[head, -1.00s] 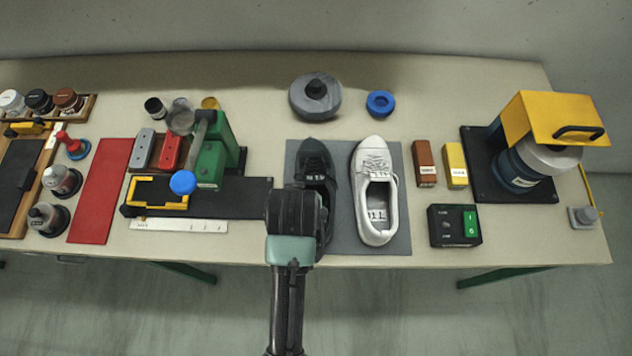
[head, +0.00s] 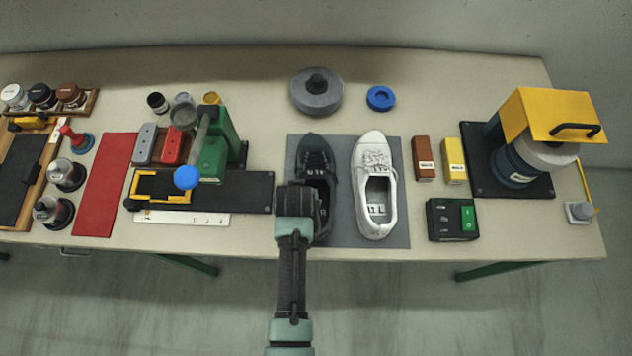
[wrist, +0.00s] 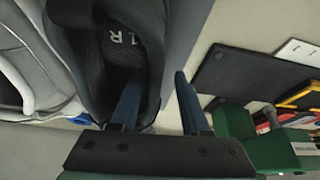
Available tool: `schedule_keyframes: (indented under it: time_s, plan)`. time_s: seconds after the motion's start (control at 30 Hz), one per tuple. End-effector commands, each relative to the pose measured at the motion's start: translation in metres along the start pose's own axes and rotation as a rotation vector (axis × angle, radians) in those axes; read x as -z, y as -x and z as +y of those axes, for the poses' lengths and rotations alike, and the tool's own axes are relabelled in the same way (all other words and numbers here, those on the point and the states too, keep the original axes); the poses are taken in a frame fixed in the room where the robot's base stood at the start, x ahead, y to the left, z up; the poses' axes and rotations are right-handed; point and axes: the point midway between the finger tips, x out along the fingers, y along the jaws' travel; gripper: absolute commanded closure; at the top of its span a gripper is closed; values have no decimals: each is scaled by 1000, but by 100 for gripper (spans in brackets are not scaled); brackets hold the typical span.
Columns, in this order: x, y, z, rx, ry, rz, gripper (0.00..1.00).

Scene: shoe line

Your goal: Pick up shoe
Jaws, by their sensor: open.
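A dark grey shoe (head: 316,158) lies on the grey mat with its toe away from me. A white shoe (head: 378,195) lies beside it on the right. My gripper (head: 298,205) is at the left of the dark shoe's heel end and hides part of it. In the wrist view the dark shoe (wrist: 95,45) shows its opening and insole close up. My open gripper (wrist: 157,78) has one finger over the opening and the other outside the shoe's side. Whether either finger touches the shoe, I cannot tell. The white shoe (wrist: 30,60) is at the left edge there.
A green press (head: 215,150) on a black base stands left of the mat (head: 340,150). Brown (head: 424,158) and yellow (head: 454,160) boxes and a black switch box (head: 452,220) are on the right. The bench is clear behind the shoes up to a grey disc (head: 316,95).

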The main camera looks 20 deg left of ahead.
Motion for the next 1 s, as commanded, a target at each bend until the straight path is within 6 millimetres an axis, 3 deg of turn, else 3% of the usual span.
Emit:
schedule_keyframes:
  time_s: [0.4,0.67,1.0]
  plan:
    - [0,-11,0,1,0,1,54]
    - [0,-11,0,1,0,1,99]
    - [0,-11,0,1,0,0,100]
